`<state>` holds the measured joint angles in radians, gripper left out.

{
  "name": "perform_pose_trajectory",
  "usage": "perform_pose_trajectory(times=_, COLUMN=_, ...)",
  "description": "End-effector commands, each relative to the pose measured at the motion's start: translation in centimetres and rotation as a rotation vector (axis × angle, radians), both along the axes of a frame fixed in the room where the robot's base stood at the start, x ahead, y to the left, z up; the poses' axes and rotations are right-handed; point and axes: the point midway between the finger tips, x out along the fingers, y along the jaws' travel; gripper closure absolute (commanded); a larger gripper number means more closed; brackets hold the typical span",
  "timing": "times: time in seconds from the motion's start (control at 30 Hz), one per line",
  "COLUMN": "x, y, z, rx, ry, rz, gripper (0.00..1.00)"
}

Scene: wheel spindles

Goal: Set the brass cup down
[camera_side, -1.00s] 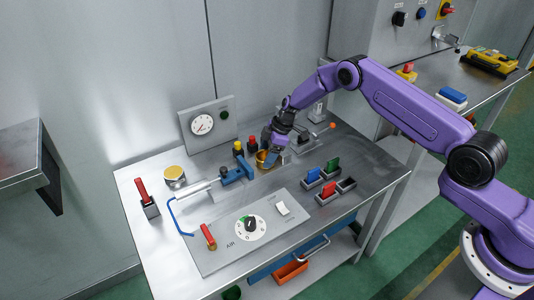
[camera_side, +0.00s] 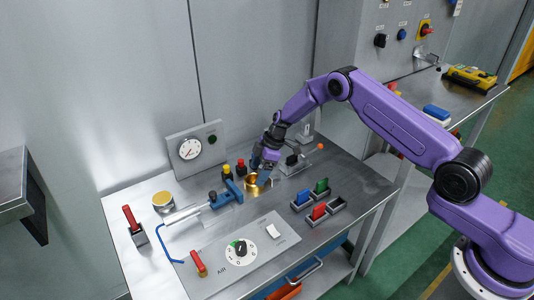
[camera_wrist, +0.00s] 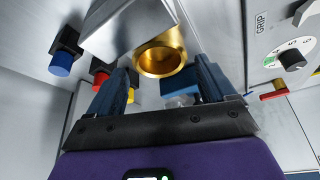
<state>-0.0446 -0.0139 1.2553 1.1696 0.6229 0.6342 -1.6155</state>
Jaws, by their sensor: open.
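The brass cup (camera_side: 251,185) is upright on the metal bench, just right of the blue clamp, its round mouth visible in the side view. My gripper (camera_side: 263,176) points down at the cup's right side, very close to it. In the wrist view the cup (camera_wrist: 158,57) shows its gold inside, just beyond and between the tips of my two spread dark-blue fingers (camera_wrist: 163,76). The fingers are open, with a gap visible on either side of the cup. I cannot tell whether a finger still touches the rim.
The blue clamp (camera_side: 227,194) stands close left of the cup. Yellow and red buttons (camera_side: 241,167) are behind it. A lever fixture (camera_side: 292,161) is to the right. Colored blocks in holders (camera_side: 319,210) and a dial panel (camera_side: 240,248) lie in front.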

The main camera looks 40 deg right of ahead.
Motion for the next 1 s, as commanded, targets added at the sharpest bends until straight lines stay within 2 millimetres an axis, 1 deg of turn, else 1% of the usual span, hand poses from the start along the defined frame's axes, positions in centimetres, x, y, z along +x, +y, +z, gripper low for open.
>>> perform_pose_trajectory(times=0.03, x=-0.1, y=-0.4, z=1.0, rx=0.0, ry=-0.002, rz=-0.001, gripper=0.17)
perform_pose_trajectory(times=0.2, x=-0.5, y=-1.5, z=3.9, rx=0.0, ry=-0.003, rz=-0.002, gripper=0.17)
perform_pose_trajectory(times=0.43, x=-1.0, y=-2.8, z=7.1, rx=-0.001, ry=-0.001, rz=-0.002, gripper=0.17)
perform_pose_trajectory(times=0.6, x=-1.3, y=-3.2, z=8.2, rx=-0.001, ry=0.001, rz=-0.001, gripper=0.17)
perform_pose_trajectory(times=0.83, x=-1.4, y=-3.3, z=8.4, rx=-0.001, ry=0.002, rz=-0.001, gripper=0.17)
perform_pose_trajectory(times=0.93, x=-1.7, y=-2.7, z=8.9, rx=-0.003, ry=0.007, rz=0.003, gripper=0.17)
perform_pose_trajectory(times=1.0, x=-2.4, y=-1.9, z=9.8, rx=-0.005, ry=0.018, rz=0.006, gripper=0.17)
